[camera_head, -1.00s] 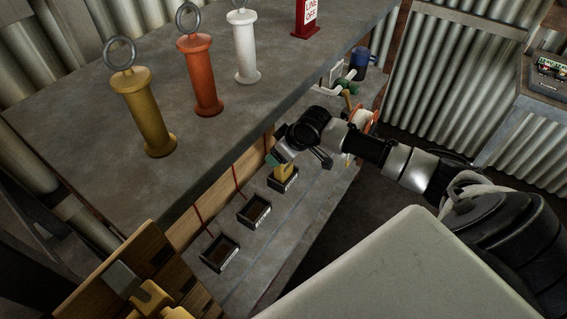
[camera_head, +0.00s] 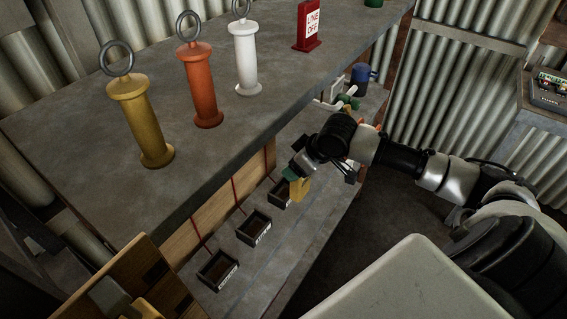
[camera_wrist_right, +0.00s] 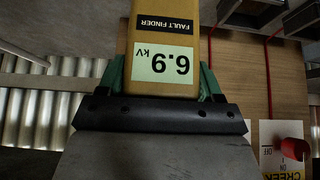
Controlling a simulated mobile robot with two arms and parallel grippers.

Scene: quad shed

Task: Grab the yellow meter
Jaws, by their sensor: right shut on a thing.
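The yellow meter (camera_wrist_right: 166,75) fills the middle of the right wrist view, upside down, with a "FAULT FINDER" label and a "6.9 kV" display. My right gripper (camera_wrist_right: 162,80) is shut on it, with green fingers on both its sides. In the head view the yellow meter (camera_head: 300,187) hangs below my right gripper (camera_head: 292,172), just right of the farthest of three black open-topped trays (camera_head: 280,195). It appears clear of that tray.
The upper shelf (camera_head: 90,200) holds a yellow (camera_head: 141,120), an orange (camera_head: 203,85) and a white (camera_head: 245,60) ringed post, and a red "LINE OFF" sign (camera_head: 308,28). The other two trays (camera_head: 254,228) (camera_head: 218,270) look empty. A red switch (camera_wrist_right: 292,148) shows in the wrist view.

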